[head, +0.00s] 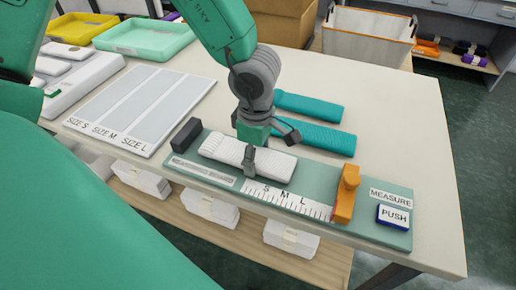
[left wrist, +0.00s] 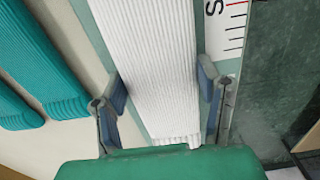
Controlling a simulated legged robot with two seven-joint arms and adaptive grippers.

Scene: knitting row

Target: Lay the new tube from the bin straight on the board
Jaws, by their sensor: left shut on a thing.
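A white ribbed tube (head: 222,149) lies lengthwise on the green measuring board (head: 322,181), beside the S-M-L scale. Its left end is close to a dark block (head: 186,135) on the board. My left gripper (head: 270,150) reaches down over the tube's right part, one finger on each long side, shut on it. In the left wrist view the fingers (left wrist: 162,88) stand on either side of the tube (left wrist: 152,45), and the scale is at the right. Whether the tube touches the board all along is hard to tell. My right gripper is not in view.
An orange slider (head: 346,195) and a blue PUSH button (head: 393,217) are at the board's right end. Two teal tubes (head: 315,135) lie behind the board. A size mat (head: 140,105) is at left; a white-lined bin (head: 365,38) stands beyond the table, whose right part is clear.

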